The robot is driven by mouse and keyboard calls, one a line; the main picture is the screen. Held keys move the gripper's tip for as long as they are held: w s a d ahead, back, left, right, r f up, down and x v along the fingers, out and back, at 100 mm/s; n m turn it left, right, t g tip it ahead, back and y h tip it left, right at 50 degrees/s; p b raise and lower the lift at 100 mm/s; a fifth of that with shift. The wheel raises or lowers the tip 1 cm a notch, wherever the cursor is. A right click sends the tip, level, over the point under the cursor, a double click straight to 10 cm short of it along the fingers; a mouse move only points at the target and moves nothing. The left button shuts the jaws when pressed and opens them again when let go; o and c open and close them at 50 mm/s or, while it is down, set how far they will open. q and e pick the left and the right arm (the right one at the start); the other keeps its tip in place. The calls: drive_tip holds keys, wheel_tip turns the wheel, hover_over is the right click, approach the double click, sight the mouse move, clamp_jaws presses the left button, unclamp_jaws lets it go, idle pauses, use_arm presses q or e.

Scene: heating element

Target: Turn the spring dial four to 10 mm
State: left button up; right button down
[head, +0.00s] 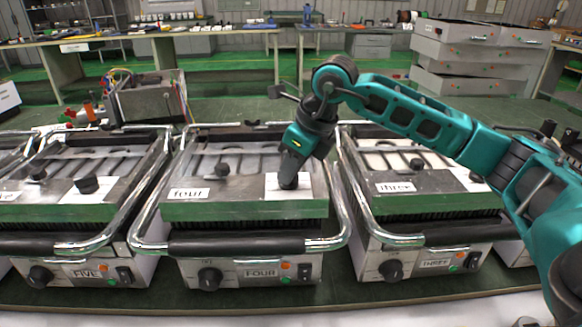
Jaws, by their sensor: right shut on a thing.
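The grill labelled four (245,209) stands in the middle of the head view, its lid closed. A white plate (308,190) lies at the right of its lid. My right gripper (289,183) points down onto this plate and is shut on the spring dial four, a dark knob mostly hidden by the fingers. The dial's setting cannot be read. A front dial (210,278) is on the base below, beside the FOUR label. My left gripper is not in view.
Grill five (90,212) stands close on the left and grill three (440,204) on the right, with chrome handles nearly touching. A metal box with wires (148,100) stands behind. My right arm passes over grill three. The green bench edge runs along the front.

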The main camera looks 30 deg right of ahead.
drive_tip(key=c, duration=1.1)
unclamp_jaws()
drive_tip(key=p+v, duration=0.2)
drive_tip(key=v, duration=1.1)
